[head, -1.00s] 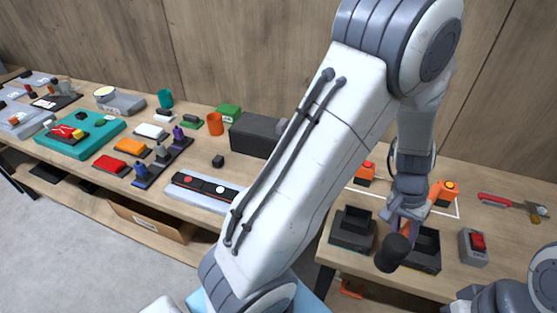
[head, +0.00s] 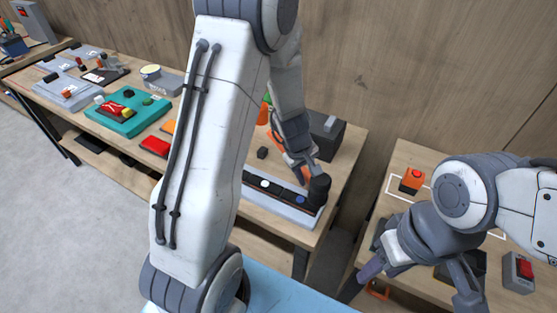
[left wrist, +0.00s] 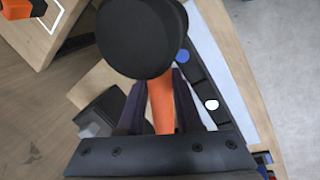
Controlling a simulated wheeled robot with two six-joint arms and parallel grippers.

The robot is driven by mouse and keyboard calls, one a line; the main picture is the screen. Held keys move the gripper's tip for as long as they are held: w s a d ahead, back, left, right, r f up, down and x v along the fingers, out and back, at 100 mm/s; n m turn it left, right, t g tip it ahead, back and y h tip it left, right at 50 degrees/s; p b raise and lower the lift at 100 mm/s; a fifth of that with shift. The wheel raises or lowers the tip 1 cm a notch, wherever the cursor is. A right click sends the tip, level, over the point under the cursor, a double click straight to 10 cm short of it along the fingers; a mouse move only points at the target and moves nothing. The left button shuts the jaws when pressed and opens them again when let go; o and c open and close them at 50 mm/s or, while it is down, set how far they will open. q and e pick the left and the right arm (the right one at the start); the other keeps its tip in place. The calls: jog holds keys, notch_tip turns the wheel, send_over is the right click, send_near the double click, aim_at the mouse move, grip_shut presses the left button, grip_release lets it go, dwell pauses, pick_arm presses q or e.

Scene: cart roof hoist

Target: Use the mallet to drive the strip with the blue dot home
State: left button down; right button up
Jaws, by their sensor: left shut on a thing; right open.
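My left gripper (head: 303,168) is shut on the orange handle of a mallet, which also shows in the left wrist view (left wrist: 160,102). The mallet's black head (head: 319,188) hangs over or beside the right end of a pale base (head: 285,209). The black strip with the blue dot (head: 299,199) lies in that base, close to the mallet head; in the left wrist view the head partly covers it (left wrist: 184,58). Whether they touch, I cannot tell. A strip with a white dot (head: 264,184) lies beside it. My right gripper (head: 376,266) is open, low over the right table.
A dark grey box (head: 325,136) and a small black block (head: 262,153) stand behind the base. A teal tray (head: 127,115) is further left. The right table holds an orange button box (head: 411,181) and a red switch box (head: 519,272). A gap separates the tables.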

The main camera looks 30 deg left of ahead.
pick_arm(q)
jog(key=a+n+y+p, duration=0.1)
jog(key=a+n+y, duration=0.1)
jog(key=a+n, duration=0.45)
jog(key=b, duration=0.6)
send_over(285, 189)
jog(key=s, duration=0.1)
jog(key=shift+t, duration=0.3)
notch_tip(285, 189, down, 6)
jog(key=shift+s+r, duration=0.1)
jog(key=shift+r, duration=0.15)
pick_arm(e)
notch_tip(285, 189, down, 4)
jog(key=shift+r, duration=0.1)
pick_arm(q)
jog(key=shift+f, duration=0.2)
pick_arm(e)
jog(key=shift+f, duration=0.25)
pick_arm(q)
jog(key=shift+f+b, duration=0.75)
jog(key=shift+b, duration=0.1)
pick_arm(e)
jog(key=shift+f, duration=0.7)
pick_arm(q)
jog(key=shift+r, duration=0.1)
notch_tip(285, 189, up, 7)
jog(key=p, duration=0.7)
pick_arm(e)
notch_tip(285, 189, up, 7)
